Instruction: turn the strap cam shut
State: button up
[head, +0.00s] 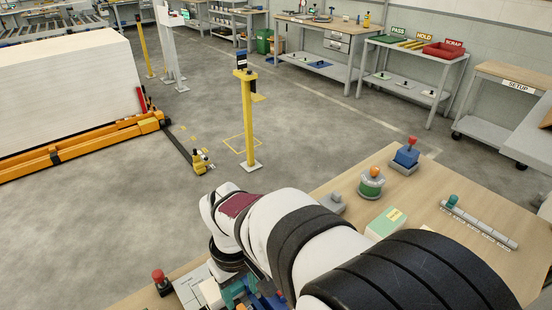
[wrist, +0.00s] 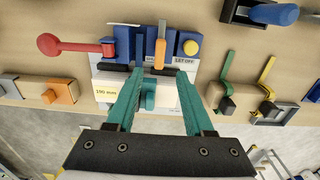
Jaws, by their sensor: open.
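In the wrist view my gripper (wrist: 160,73) is open, its two teal fingers spread apart. Between and beyond the fingertips stands an orange lever (wrist: 161,50) among blue blocks (wrist: 140,48) on a pale plate. A label reading "LET OFF" lies beside it. A red ball-ended lever (wrist: 75,45) sticks out left from the blue blocks, and a yellow round knob (wrist: 191,47) sits at their right. I cannot tell for certain which part is the strap cam. A teal block (wrist: 148,95) lies between the fingers; contact is unclear. In the head view my arm hides most of this.
An orange block (wrist: 61,92) is farther left; green (wrist: 227,85) and yellow (wrist: 266,75) bent levers stand right. The head view shows an orange-topped green button (head: 371,182) and red-knobbed blue block (head: 407,155).

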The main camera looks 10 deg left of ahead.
notch_tip(320, 180, down, 9)
jog(key=shift+r, duration=0.2)
grip_shut()
